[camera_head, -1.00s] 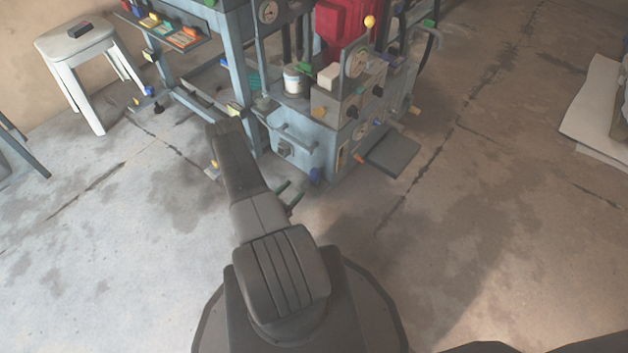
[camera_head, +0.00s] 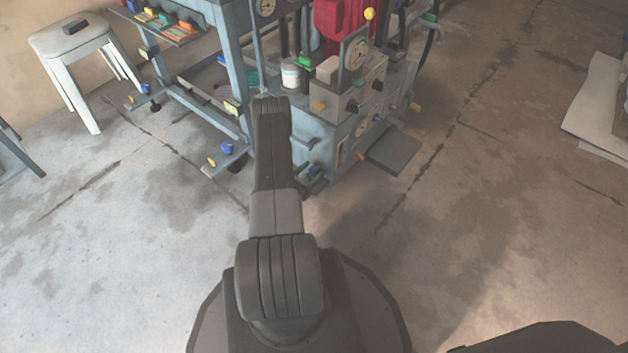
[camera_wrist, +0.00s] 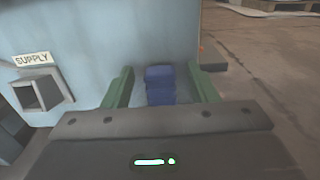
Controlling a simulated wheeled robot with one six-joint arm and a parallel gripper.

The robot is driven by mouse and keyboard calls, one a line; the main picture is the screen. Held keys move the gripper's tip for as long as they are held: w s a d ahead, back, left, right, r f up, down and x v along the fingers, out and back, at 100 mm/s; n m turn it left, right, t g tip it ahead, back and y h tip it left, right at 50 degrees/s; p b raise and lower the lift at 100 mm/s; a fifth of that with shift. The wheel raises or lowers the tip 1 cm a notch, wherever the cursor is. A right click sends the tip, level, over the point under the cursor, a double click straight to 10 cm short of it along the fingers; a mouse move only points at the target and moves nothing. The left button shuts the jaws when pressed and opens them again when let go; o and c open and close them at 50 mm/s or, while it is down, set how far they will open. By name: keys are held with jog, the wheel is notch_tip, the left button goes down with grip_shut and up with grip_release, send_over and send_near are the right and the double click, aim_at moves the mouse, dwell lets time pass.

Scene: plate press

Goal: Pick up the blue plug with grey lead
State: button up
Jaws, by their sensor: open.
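The blue plug (camera_wrist: 160,84) is in the middle of the wrist view, against the pale blue face of the machine. My gripper (camera_wrist: 162,76) is open, with one green finger on each side of the plug and a visible gap to both. I cannot tell how deep the plug sits between the fingers. No grey lead can be made out.
A dark square socket (camera_wrist: 41,92) under a SUPPLY label (camera_wrist: 33,59) is left of the plug. A dark flat pedal-like plate (camera_head: 394,153) juts out at the machine's right. A white stool (camera_head: 75,42) stands at the far left. Floor right of the machine is open.

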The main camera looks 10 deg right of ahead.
jog(key=shift+w+d, duration=0.1)
jog(key=c, duration=1.1)
jog(key=shift+c, duration=0.2)
jog(key=shift+r, duration=0.1)
